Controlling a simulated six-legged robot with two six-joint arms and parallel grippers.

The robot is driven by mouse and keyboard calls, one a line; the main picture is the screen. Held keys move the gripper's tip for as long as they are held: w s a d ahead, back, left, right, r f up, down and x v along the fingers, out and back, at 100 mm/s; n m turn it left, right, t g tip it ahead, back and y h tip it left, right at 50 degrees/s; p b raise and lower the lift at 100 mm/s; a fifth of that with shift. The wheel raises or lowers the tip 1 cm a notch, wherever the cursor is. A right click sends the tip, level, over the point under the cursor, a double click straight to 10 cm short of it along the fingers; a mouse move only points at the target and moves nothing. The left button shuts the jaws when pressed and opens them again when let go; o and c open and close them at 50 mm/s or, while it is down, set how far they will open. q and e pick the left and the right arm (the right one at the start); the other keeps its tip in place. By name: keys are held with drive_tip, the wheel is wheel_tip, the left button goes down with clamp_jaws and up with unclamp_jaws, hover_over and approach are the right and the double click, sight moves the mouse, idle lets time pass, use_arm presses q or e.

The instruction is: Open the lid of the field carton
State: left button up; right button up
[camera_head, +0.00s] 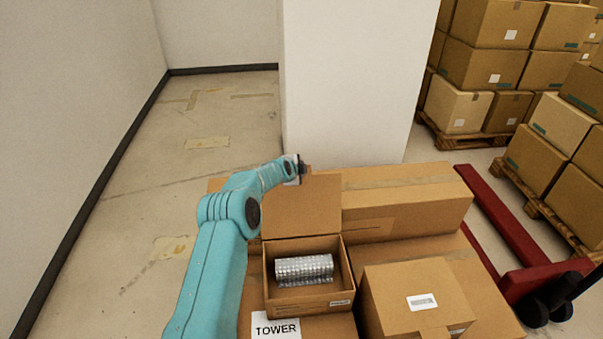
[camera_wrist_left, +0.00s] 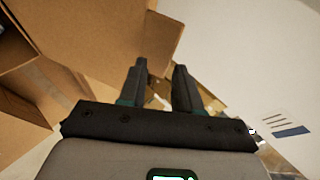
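A small brown carton (camera_head: 309,309) stands open, with a silvery roll of bubble wrap (camera_head: 304,267) inside. Its lid (camera_head: 302,207) stands raised at the carton's back edge, roughly upright. No name shows on the carton, so I cannot read whether it is the field carton. My left gripper (camera_head: 304,170) is at the lid's top left edge in the head view. In the left wrist view the two fingers (camera_wrist_left: 161,75) are apart, with brown cardboard (camera_wrist_left: 110,35) just beyond their tips. I cannot tell whether they touch it. My right gripper is not in view.
A closed carton (camera_head: 410,300) with a white label stands right of the open one. A paper marked TOWER (camera_head: 276,326) is in front. A long carton (camera_head: 410,205) lies behind. A red pallet jack (camera_head: 510,240) and stacked cartons are at the right. Floor at the left is clear.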

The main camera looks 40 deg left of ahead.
use_arm(q)
drive_tip(key=b+v, duration=0.5)
drive_tip(key=v, duration=1.1)
drive_tip(key=shift+s+r+b, duration=0.2)
drive_tip(key=shift+s+b, duration=0.05)
drive_tip(key=shift+b, duration=0.15)
drive_tip(key=shift+d+f, duration=0.1)
